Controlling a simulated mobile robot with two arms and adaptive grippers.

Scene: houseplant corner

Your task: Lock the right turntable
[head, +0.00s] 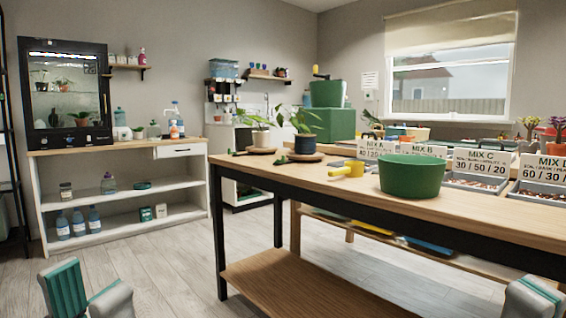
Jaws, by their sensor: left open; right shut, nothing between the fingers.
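The right turntable (306,158) is a low round disc at the left end of the wooden table, with a plant in a dark blue pot (305,144) on it. A small dark piece (281,161) sits at its left edge; I cannot tell its lock state. The left turntable (262,152) stands beside it with a plant in a white pot (261,139). My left gripper (88,292) is open and empty at the bottom left, over the floor, far from the turntables. My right gripper (534,297) is shut and empty at the bottom right, partly cut off by the frame.
The wooden table (345,184) has black legs and a lower shelf. A green bowl (412,177), a yellow scoop (348,170) and labelled mix trays (476,183) stand right of the turntables. A white shelf unit (120,205) is at the left. The floor between is clear.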

